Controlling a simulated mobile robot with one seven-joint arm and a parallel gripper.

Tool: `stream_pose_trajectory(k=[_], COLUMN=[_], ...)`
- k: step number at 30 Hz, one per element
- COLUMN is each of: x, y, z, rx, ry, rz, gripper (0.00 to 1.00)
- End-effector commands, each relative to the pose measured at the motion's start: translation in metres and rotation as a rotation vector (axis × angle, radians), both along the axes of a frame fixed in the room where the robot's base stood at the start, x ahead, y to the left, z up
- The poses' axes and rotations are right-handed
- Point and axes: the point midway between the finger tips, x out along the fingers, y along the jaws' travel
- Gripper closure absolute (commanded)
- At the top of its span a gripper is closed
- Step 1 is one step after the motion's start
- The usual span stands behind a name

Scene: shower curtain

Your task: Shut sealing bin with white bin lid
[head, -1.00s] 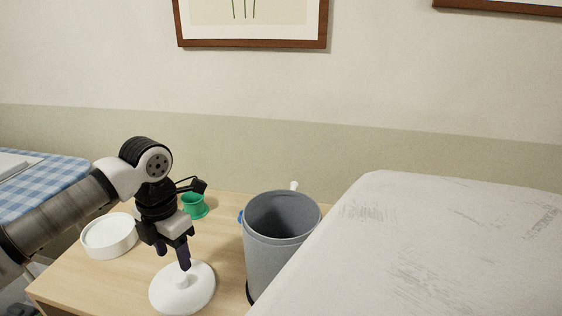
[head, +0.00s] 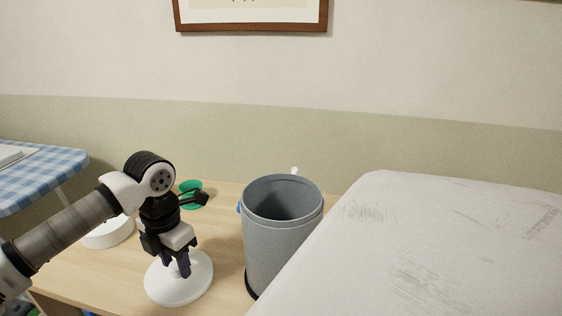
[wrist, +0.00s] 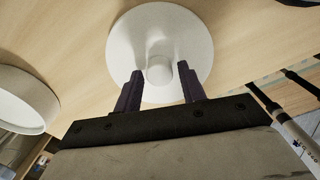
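The white bin lid (head: 165,292) lies flat on the wooden table, knob up. It also shows in the wrist view (wrist: 150,25), with its round knob (wrist: 159,70) in the middle. My gripper (head: 180,268) points down over the lid. In the wrist view my gripper (wrist: 160,78) is open, its two dark fingers on either side of the knob with gaps between. The sealing bin (head: 268,245) is a grey cylinder standing upright to the right of the lid, its top open. The knob is mostly hidden by the fingers in the head view.
A white round container (head: 108,236) stands left behind my arm. A green cup (head: 190,187) stands behind my gripper. A large pale scratched surface (head: 430,250) fills the right, close to the bin. A blue checked board (head: 40,180) is at far left.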

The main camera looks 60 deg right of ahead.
Motion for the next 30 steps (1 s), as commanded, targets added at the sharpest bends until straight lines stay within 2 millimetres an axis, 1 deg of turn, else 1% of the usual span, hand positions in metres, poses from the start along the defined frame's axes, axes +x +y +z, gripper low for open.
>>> stream_pose_trajectory(k=[1, 6, 9, 30], x=[0.000, 0.000, 0.000, 0.000], y=[0.000, 0.000, 0.000, 0.000], z=[0.000, 0.000, 0.000, 0.012], rx=[0.000, 0.000, 0.000, 0.000], ry=[0.000, 0.000, 0.000, 0.000], rz=[0.000, 0.000, 0.000, 0.000], gripper=[0.67, 0.89, 1.00, 1.00])
